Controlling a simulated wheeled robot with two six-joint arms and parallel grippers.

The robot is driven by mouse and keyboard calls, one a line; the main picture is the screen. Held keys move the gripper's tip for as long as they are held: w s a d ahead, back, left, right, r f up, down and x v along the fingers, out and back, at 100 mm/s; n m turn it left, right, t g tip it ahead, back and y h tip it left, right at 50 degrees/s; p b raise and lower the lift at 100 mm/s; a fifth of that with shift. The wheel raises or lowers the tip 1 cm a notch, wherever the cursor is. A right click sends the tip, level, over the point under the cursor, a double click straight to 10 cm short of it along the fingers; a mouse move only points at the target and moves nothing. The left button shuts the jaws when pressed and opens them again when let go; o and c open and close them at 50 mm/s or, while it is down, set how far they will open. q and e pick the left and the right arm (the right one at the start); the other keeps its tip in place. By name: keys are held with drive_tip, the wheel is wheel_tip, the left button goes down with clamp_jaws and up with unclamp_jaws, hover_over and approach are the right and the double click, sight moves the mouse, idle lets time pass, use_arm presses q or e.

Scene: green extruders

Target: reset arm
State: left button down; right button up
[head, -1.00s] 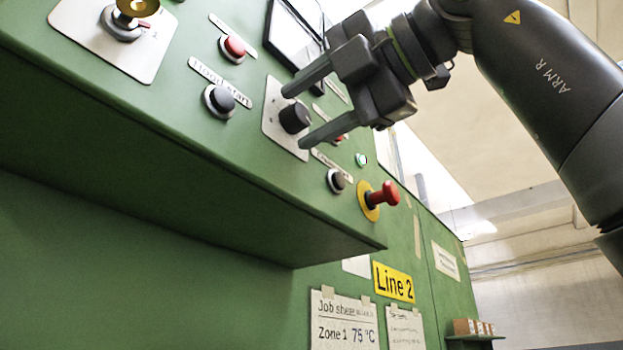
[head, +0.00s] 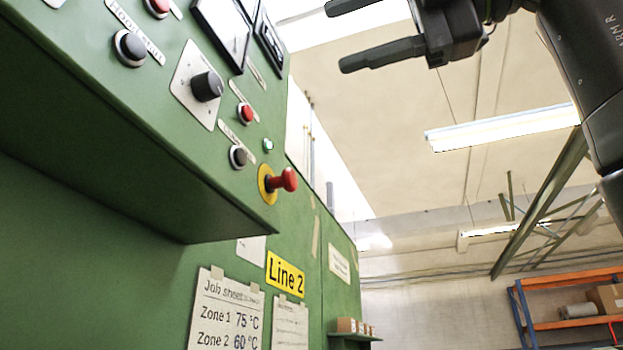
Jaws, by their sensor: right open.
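My right gripper (head: 343,38) is at the top of the head view, right of the green control panel (head: 120,120). Its two fingers are apart with nothing between them, and it touches nothing. Its arm comes in from the right edge. The black rotary knob (head: 207,86) on its silver plate stands on the panel to the left of and below the gripper, clear of the fingers. My left gripper is not in view.
The red emergency button (head: 287,180) sticks out from its yellow ring near the panel's lower corner. Black (head: 130,48) and red (head: 246,114) push buttons and dark screens (head: 223,30) sit on the panel. An orange-and-blue shelf (head: 575,325) stands far right. The space right of the panel looks open.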

drive_tip(key=shift+s+d, duration=0.3)
drive_tip(key=shift+d, duration=0.3)
